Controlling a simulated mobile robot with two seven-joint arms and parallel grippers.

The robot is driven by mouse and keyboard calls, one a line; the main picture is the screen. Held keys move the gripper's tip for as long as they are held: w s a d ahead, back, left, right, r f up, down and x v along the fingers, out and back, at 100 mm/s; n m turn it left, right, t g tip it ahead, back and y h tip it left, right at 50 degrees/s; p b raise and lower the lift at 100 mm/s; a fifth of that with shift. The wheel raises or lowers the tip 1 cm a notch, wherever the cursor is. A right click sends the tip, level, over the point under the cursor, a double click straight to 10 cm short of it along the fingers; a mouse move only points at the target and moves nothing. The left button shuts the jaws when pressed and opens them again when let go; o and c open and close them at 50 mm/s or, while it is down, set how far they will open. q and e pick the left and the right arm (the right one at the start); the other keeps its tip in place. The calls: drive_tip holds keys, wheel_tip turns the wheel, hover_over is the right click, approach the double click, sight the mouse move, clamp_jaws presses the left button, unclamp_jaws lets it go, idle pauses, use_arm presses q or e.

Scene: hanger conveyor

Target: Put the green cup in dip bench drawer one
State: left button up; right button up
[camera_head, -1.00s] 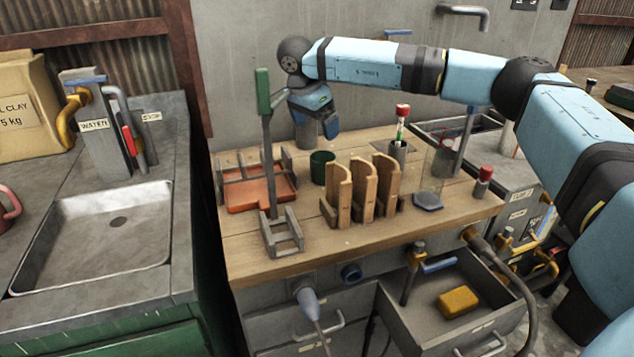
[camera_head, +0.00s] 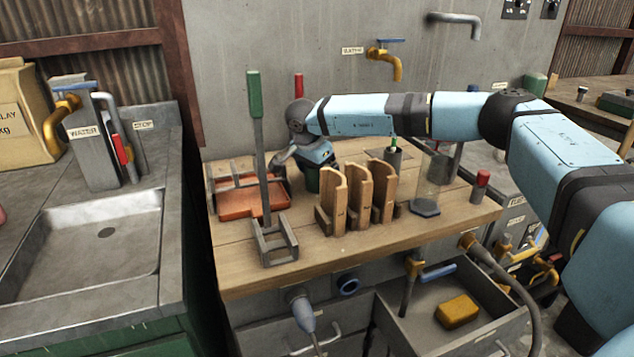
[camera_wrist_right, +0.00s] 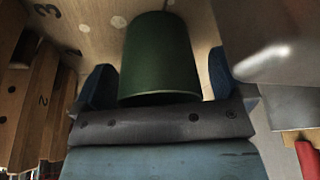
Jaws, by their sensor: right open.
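The green cup (camera_head: 312,181) stands on the wooden bench top, mostly hidden behind my right gripper (camera_head: 308,160). In the right wrist view the green cup (camera_wrist_right: 160,55) sits between the two blue fingers of my right gripper (camera_wrist_right: 158,84), which are apart on either side of it. An open drawer (camera_head: 408,325) below the bench's front right holds a yellow sponge (camera_head: 457,311). A closed drawer front (camera_head: 275,335) is to its left. Drawer labels are too small to read. My left gripper is out of view.
Wooden upright holders (camera_head: 357,197) stand just in front and right of the cup. An orange tray (camera_head: 250,200) with a grey rack is to its left. A green-handled tool (camera_head: 255,100) rises from a grey stand (camera_head: 275,242). A pipe and blue-handled valve (camera_head: 412,275) hang at the open drawer.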

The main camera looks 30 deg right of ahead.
drive_tip(key=shift+d+f, duration=0.1)
drive_tip(key=shift+f, duration=0.1)
drive_tip(key=c, duration=0.4)
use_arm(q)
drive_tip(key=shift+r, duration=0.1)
use_arm(e)
drive_tip(key=c, duration=0.7)
drive_tip(key=shift+r, duration=0.1)
drive_tip(key=shift+r, duration=0.25)
wheel_tip(320, 180, up, 5)
drive_tip(key=shift+r+p, duration=0.2)
drive_tip(key=shift+p, duration=0.55)
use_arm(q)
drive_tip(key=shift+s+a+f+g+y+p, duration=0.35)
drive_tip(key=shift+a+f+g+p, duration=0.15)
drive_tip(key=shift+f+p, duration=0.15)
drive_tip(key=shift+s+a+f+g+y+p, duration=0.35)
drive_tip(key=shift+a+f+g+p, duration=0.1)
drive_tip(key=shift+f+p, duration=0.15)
use_arm(e)
wheel_tip(320, 180, up, 14)
